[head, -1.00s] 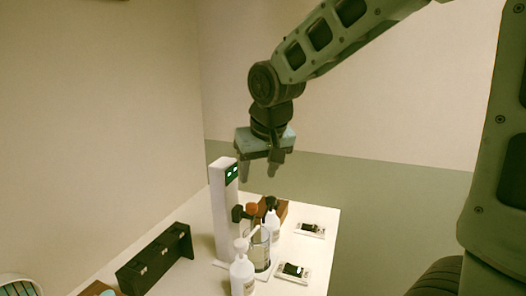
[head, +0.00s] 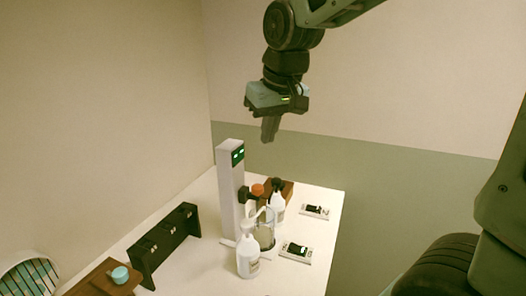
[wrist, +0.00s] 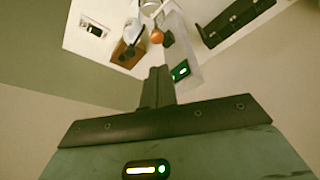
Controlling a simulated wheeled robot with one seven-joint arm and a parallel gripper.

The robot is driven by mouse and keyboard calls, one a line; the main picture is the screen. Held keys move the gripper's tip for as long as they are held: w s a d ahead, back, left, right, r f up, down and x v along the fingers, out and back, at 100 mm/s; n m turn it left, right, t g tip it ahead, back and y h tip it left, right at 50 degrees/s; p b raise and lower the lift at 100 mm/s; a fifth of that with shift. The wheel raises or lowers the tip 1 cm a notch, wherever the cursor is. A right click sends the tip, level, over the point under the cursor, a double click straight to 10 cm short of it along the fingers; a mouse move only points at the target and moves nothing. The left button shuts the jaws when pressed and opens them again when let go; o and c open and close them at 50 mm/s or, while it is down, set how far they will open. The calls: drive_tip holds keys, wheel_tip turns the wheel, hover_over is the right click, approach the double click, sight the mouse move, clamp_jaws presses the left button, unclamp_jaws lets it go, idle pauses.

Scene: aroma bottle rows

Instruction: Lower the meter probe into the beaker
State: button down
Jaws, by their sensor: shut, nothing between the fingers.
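The meter is a white column (head: 230,200) with a green-lit display, standing on the white table. A dark holder (head: 244,194) juts from its side, with an orange knob (head: 257,190) at its end; I take this as the probe's top. The clear beaker (head: 265,238) stands below the knob, partly hidden by a white pump bottle (head: 248,258). The probe's lower part is hard to make out. My gripper (head: 270,138) is shut and empty, well above the meter. In the wrist view its fingers (wrist: 159,72) are together, with the orange knob (wrist: 156,37) beyond them.
Another pump bottle with a dark top (head: 278,207) stands behind the beaker, by a brown box (head: 288,188). Two small devices (head: 314,211) (head: 295,252) lie at the right. A dark rack (head: 165,245) stands left; a teal-topped item (head: 120,275) is front left.

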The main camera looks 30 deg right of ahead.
sight(260, 187)
drive_tip(key=w+d+n+g+y+p, duration=0.1)
drive_tip(key=w+d+n+y+p, duration=0.2)
drive_tip(key=n+p, duration=0.45)
drive_tip(key=shift+h, duration=0.5)
drive_tip(key=x, duration=0.4)
drive_tip(key=p+x, duration=0.1)
drive_tip(key=x, duration=0.4)
drive_tip(key=p+x, duration=0.1)
drive_tip(key=x, duration=0.3)
drive_tip(key=shift+s+d+f, duration=0.1)
drive_tip(key=shift+s+f, duration=0.15)
drive_tip(key=shift+f, duration=0.45)
wheel_tip(260, 187, down, 4)
drive_tip(key=b, duration=0.4)
drive_tip(key=shift+b, duration=0.4)
drive_tip(key=shift+s, duration=0.15)
